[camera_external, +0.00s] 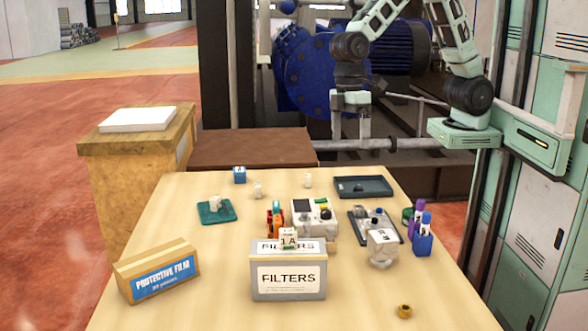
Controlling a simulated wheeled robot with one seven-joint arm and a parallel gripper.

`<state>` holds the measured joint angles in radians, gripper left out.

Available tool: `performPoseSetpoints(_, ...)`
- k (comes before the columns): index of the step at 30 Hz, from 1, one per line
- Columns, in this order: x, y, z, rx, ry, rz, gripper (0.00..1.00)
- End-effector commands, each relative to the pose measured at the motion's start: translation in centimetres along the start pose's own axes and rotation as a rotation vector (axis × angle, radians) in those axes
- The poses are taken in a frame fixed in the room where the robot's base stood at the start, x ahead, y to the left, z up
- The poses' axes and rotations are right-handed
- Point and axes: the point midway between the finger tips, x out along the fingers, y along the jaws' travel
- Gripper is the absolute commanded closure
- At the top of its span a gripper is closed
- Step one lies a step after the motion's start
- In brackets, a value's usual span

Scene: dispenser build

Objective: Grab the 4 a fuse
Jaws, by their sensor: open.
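Several small white blocks that look like fuses are on the table. One (288,239) on the FILTERS box is marked "1 A". One (215,203) is on a teal tray (230,214) at the left. Two more, a left one (258,191) and a right one (308,181), stand on bare table toward the back. Their markings are too small to read, so I cannot tell which is the 4 A fuse. My gripper (350,134) is open and empty, pointing down beyond the table's back edge, apart from all blocks.

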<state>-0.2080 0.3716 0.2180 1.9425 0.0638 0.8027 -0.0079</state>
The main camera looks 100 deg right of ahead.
Motion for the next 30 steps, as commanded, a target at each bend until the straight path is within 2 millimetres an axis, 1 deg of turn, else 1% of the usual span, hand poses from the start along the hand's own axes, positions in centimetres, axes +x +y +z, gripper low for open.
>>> performPoseSetpoints(1, 1.1, -2.1, 3.1, -0.048, -0.002, 0.002, 0.00)
performPoseSetpoints(2, 1.5, -3.2, 4.8, -0.074, -0.003, 0.003, 0.00)
performPoseSetpoints(3, 2.0, -4.4, 7.2, -0.108, -0.007, 0.007, 0.00)
performPoseSetpoints(5, 2.8, -5.8, 10.8, -0.156, -0.010, 0.016, 0.00)
performPoseSetpoints(6, 3.4, -6.4, 13.0, -0.184, -0.013, 0.023, 0.00)
performPoseSetpoints(9, 4.7, -7.1, 17.8, -0.241, -0.016, 0.043, 0.00)
performPoseSetpoints(12, 5.7, -7.1, 21.0, -0.279, -0.019, 0.060, 0.00)
performPoseSetpoints(13, 6.0, -7.1, 21.6, -0.286, -0.020, 0.064, 0.00)
performPoseSetpoints(14, 6.1, -7.1, 22.1, -0.293, -0.020, 0.067, 0.06)
performPoseSetpoints(15, 6.2, -7.0, 22.6, -0.298, -0.020, 0.070, 0.17)
performPoseSetpoints(17, 6.3, -7.0, 23.1, -0.302, -0.020, 0.073, 0.33)
performPoseSetpoints(18, 6.3, -7.0, 23.2, -0.303, -0.021, 0.073, 0.44)
performPoseSetpoints(30, 6.2, -7.0, 23.1, -0.302, -0.022, 0.073, 0.44)
